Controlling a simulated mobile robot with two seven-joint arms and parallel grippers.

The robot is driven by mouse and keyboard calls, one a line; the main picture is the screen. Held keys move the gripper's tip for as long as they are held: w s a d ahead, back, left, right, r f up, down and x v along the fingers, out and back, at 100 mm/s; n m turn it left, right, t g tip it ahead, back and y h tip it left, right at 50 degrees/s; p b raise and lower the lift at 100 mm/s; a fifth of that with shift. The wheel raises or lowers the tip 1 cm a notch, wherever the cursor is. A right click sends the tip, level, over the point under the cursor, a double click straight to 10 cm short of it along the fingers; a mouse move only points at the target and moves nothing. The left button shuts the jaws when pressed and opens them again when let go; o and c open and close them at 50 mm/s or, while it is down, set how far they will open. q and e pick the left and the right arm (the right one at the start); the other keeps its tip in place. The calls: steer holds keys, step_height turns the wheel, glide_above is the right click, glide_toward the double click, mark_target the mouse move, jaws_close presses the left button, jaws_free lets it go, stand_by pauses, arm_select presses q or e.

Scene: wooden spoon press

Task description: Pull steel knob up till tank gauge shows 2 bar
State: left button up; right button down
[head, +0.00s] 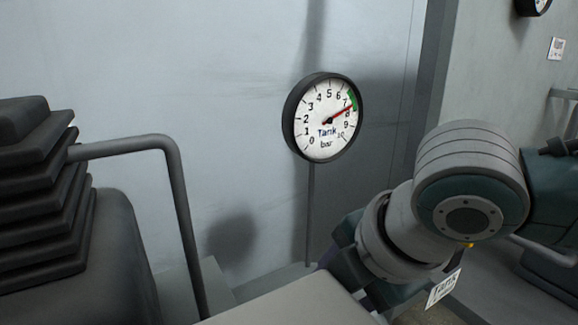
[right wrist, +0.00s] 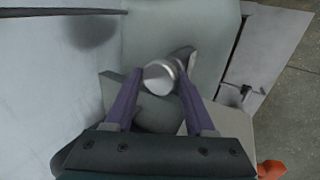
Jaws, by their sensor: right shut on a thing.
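The steel knob (right wrist: 160,76) is a shiny round piece in the right wrist view. The fingertips of my right gripper (right wrist: 161,80) are on either side of it and shut on it. In the head view my right wrist hides the knob. The round tank gauge (head: 322,117) has a white face marked 0 to 10 bar, a black rim and a green band near 7 to 8. Its red needle points to about 8. My left gripper is in neither view.
A bent grey pipe (head: 172,163) and a dark ribbed bellows (head: 38,170) stand at the left. A white "Tank" label (head: 443,288) shows below my right wrist. In the right wrist view, an orange-red object (right wrist: 272,169) lies at the bottom right.

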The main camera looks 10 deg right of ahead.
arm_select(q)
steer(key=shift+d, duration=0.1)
arm_select(e)
steer(key=shift+w+d+f, duration=0.1)
steer(key=shift+w+f, duration=0.05)
steer(key=shift+f, duration=0.15)
stand_by(0.6)
